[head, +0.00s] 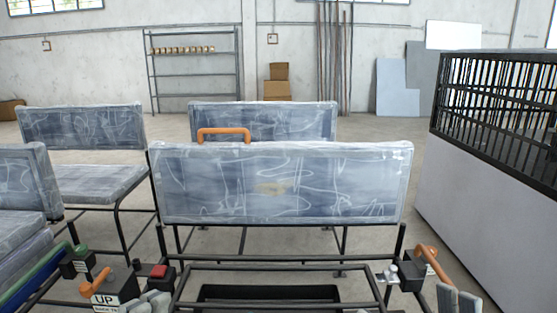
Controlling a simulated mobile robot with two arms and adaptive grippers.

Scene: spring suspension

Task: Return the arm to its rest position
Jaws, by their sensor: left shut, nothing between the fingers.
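My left gripper (152,303) shows at the bottom edge as grey finger pads, close to the black box marked UP (113,292). It is shut with nothing between its fingers, and most of it is cut off by the frame. Grey pads at the bottom right appear to be my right gripper (459,299), below an orange lever (432,261). Most of that gripper is out of frame, so I cannot tell whether it is open or shut. Another orange lever (96,284) is by the UP box.
A worn bench back (280,182) stands ahead, with an orange handle (223,131) rising behind it. A black metal frame (290,268) lies in front. More seats (82,126) stand left. A grey box with a barred top (495,190) borders the right.

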